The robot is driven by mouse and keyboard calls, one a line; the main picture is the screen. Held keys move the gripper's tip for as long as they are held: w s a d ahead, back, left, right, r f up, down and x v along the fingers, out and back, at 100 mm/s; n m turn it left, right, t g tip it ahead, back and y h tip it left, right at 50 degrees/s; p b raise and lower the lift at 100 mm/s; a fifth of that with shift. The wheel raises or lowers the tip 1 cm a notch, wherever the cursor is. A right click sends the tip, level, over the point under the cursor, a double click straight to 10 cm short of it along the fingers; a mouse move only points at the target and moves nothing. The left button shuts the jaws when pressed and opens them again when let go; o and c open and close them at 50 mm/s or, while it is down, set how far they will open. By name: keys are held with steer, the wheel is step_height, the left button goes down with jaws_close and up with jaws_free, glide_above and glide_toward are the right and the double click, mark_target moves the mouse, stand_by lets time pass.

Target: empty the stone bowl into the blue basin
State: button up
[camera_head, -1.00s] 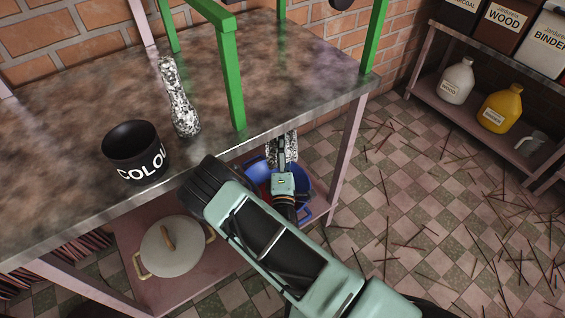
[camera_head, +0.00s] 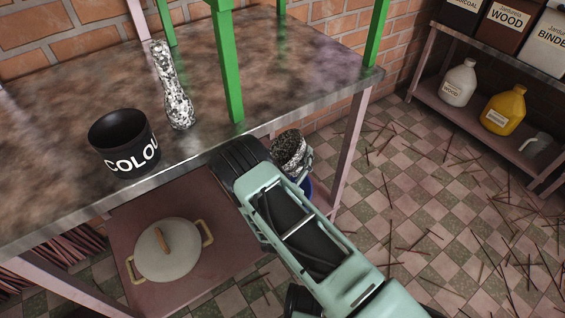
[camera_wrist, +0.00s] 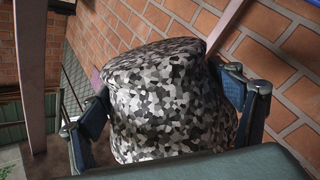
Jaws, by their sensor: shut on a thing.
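The stone bowl (camera_head: 287,152), speckled black, white and grey, is beyond the table's front edge in the head view. Its mouth faces up towards the camera, and its inside looks dark and speckled; I cannot tell whether anything is in it. My gripper (camera_wrist: 165,112) is shut on the bowl, with one finger on each side of its wall in the wrist view. There the bowl's speckled outer wall (camera_wrist: 170,100) fills the middle. The blue basin (camera_head: 306,186) is low down below the bowl. Only a sliver shows; my arm and the bowl hide the rest.
The table (camera_head: 70,185) carries a black COLOUR pot (camera_head: 122,145), a speckled pestle-like piece (camera_head: 172,88) and a green frame (camera_head: 228,65). A lidded pot (camera_head: 165,250) stands on the lower shelf. Sticks litter the floor at right.

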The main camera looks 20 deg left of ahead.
step_height(320, 180, down, 2)
steer(key=m, duration=0.4)
steer(key=shift+w+d+h, duration=0.1)
steer(key=shift+d+h, duration=0.05)
steer(key=shift+h, duration=0.25)
step_height(320, 180, down, 3)
steer(key=m+g, duration=0.1)
steer(key=m, duration=0.3)
steer(key=shift+m, duration=0.4)
steer(key=shift+r+p, duration=1.8)
steer(key=shift+r, duration=0.75)
steer(key=shift+f, duration=0.1)
